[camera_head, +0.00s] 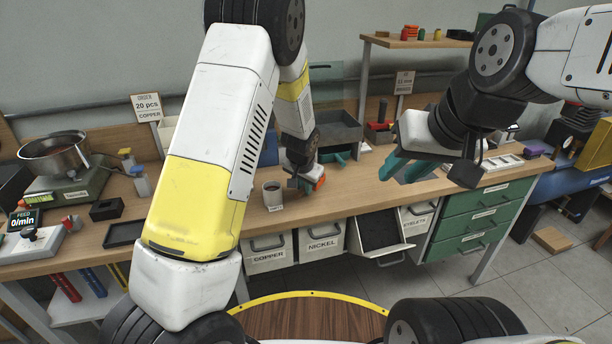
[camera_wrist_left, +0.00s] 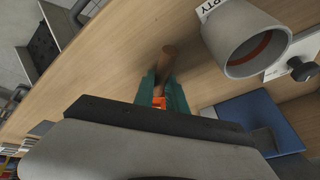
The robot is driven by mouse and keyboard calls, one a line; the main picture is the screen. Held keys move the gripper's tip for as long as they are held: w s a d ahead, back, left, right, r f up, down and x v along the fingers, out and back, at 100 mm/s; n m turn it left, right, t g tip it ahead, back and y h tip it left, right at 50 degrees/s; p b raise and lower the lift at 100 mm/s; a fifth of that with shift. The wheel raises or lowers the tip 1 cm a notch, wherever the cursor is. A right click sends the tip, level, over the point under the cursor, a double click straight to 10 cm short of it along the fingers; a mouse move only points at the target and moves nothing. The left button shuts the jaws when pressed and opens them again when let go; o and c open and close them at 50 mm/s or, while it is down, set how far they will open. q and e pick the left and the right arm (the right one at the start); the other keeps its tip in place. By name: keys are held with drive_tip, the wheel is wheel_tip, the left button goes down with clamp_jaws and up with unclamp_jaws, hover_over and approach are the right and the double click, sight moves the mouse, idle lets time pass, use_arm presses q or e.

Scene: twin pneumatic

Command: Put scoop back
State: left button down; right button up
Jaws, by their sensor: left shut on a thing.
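In the left wrist view, the teal fingers of my left gripper (camera_wrist_left: 164,88) are shut on a brown, handle-like piece (camera_wrist_left: 166,62), which I take to be the scoop's handle. An orange part shows between the fingers; the rest of the scoop cannot be made out. In the head view, this gripper is low over the middle of the bench, partly hidden by its wrist. A grey cup (camera_head: 272,190) stands beside it; it also shows in the left wrist view (camera_wrist_left: 232,45), by a tag ending "PTY". My right gripper (camera_head: 402,172) is open and empty above the bench's right part.
A scale with a steel bowl (camera_head: 55,152) stands at the left of the bench (camera_head: 350,190). A grey bin (camera_head: 335,130) is at the back. An open drawer (camera_head: 378,232) juts out in front. Green drawers (camera_head: 470,222) are at the right.

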use_arm(q)
drive_tip(key=c, duration=1.4)
unclamp_jaws()
drive_tip(key=shift+f, duration=0.1)
drive_tip(key=shift+o, duration=0.2)
drive_tip(key=v, duration=1.2)
drive_tip(key=s+a+r+n+h, duration=0.1)
drive_tip(key=s+a+r+n, duration=0.1)
drive_tip(key=s+a+r, duration=0.35)
drive_tip(key=s+a+r+n+h, duration=0.1)
drive_tip(key=s+a+r+n, duration=0.15)
drive_tip(key=s+r, duration=0.5)
drive_tip(key=s+a+r, duration=0.1)
drive_tip(key=s, duration=0.6)
drive_tip(key=s+a+r+t, duration=0.1)
drive_tip(key=s+a+r, duration=0.1)
drive_tip(key=s, duration=0.5)
drive_tip(key=shift+r+n, duration=0.3)
drive_tip(key=shift+n, duration=0.15)
